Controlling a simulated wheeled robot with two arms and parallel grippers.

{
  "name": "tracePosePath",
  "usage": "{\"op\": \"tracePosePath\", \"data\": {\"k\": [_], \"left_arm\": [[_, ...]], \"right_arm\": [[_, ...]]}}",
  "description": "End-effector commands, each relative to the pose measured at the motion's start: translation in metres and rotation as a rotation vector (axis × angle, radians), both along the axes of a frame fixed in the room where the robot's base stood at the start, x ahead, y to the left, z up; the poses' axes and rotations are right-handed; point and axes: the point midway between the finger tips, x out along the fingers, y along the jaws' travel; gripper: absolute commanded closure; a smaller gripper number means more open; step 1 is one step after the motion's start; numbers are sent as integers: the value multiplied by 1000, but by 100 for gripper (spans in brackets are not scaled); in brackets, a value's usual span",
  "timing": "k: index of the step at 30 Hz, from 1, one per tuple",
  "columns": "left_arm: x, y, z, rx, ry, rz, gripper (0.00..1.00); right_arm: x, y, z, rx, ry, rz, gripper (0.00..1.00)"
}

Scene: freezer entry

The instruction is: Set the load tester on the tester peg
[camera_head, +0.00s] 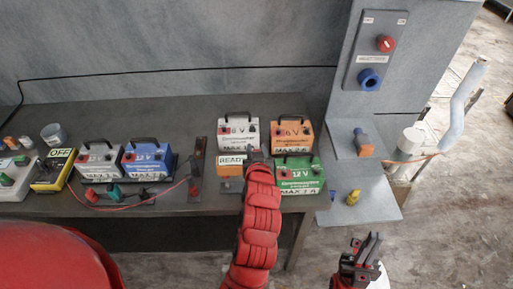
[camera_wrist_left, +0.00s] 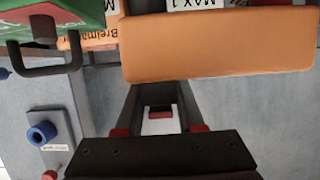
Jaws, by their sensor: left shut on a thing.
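An orange box with a white READ label, which looks like the load tester (camera_head: 230,170), is at the bench's front edge. My left gripper (camera_head: 257,156) is at its right side, shut on it; the fingertips are partly hidden by my arm. In the left wrist view, the orange body (camera_wrist_left: 220,45) fills the upper middle, just beyond my left fingers (camera_wrist_left: 160,115). A dark, rusty upright post (camera_head: 198,160) stands left of the box; I cannot tell whether it is the tester peg. My right gripper (camera_head: 365,245) is empty, its fingers apart, below the side shelf.
White (camera_head: 238,131), orange (camera_head: 292,134) and green (camera_head: 299,176) power units stand close around my left gripper. Grey and blue (camera_head: 147,160) units, a yellow OFF box (camera_head: 52,172) and cables lie left. A grey panel (camera_head: 375,60) with a red knob and blue socket rises right.

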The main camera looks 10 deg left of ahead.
Motion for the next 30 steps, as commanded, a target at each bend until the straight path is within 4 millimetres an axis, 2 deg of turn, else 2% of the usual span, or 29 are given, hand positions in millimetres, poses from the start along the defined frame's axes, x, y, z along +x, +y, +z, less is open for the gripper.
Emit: {"op": "tracePosePath", "data": {"k": [5, 18, 30], "left_arm": [[-1, 0, -1, 2, -5, 1, 100], [-1, 0, -37, 2, -3, 1, 100], [-1, 0, -39, 2, -4, 0, 100]], "right_arm": [[0, 0, -9, 0, 0, 0, 100], [0, 0, -41, 0, 0, 0, 100], [0, 0, -43, 0, 0, 0, 100]]}}
